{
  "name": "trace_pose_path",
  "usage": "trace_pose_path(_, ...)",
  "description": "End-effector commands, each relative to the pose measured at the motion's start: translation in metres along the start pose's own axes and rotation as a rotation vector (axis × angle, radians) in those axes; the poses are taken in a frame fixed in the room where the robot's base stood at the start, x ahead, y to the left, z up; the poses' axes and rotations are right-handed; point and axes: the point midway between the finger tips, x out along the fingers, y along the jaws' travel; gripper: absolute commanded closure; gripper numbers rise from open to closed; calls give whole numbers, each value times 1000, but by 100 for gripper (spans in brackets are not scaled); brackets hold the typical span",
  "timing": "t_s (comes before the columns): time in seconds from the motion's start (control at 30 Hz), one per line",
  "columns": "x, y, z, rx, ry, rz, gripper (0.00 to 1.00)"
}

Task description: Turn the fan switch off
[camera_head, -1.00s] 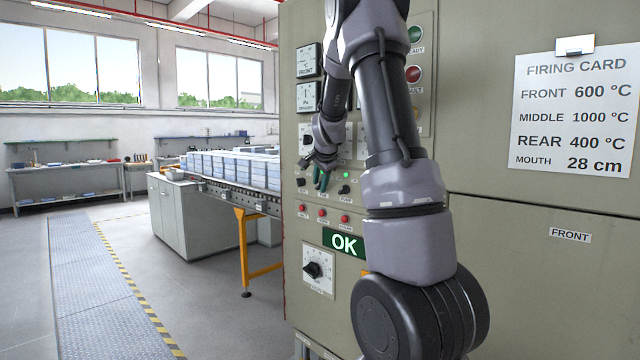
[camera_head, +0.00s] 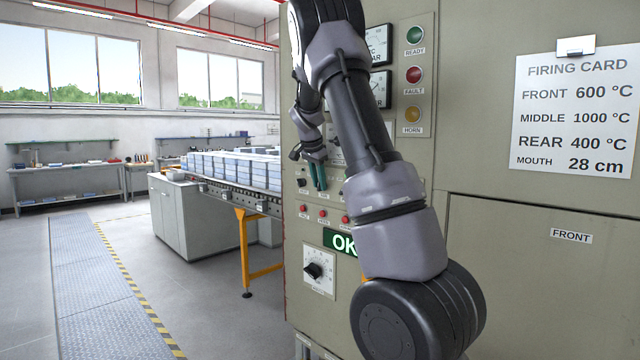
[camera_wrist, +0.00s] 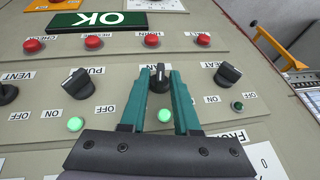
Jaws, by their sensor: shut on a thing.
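The fan switch (camera_wrist: 159,80) is a black rotary knob in the row of knobs on the furnace panel. My gripper (camera_wrist: 160,74) has its two green fingers on either side of this knob, shut on it. The knob lies roughly in line with the fingers. A green lamp (camera_wrist: 165,115) glows between the fingers, on the gripper side of the knob. In the head view my gripper (camera_head: 317,178) is at the panel's left part, and the knob itself is hidden.
The pump knob (camera_wrist: 76,83) and heat knob (camera_wrist: 228,74) flank the fingers closely. The pump lamp (camera_wrist: 75,124) is lit; the heat lamp (camera_wrist: 238,106) is dark. Red buttons (camera_wrist: 92,41) and a green OK display (camera_wrist: 110,20) lie past the knobs. A conveyor (camera_head: 230,188) stands left.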

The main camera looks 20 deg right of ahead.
Motion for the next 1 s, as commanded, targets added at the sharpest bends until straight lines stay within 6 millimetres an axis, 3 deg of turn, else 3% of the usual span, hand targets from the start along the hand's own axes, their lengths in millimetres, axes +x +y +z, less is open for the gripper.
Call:
trace_pose_path(0.6, 4, -13, 0, -215, 5, 518, 100)
trace_pose_path(1.0, 6, -15, 1, -294, 4, 711, 100)
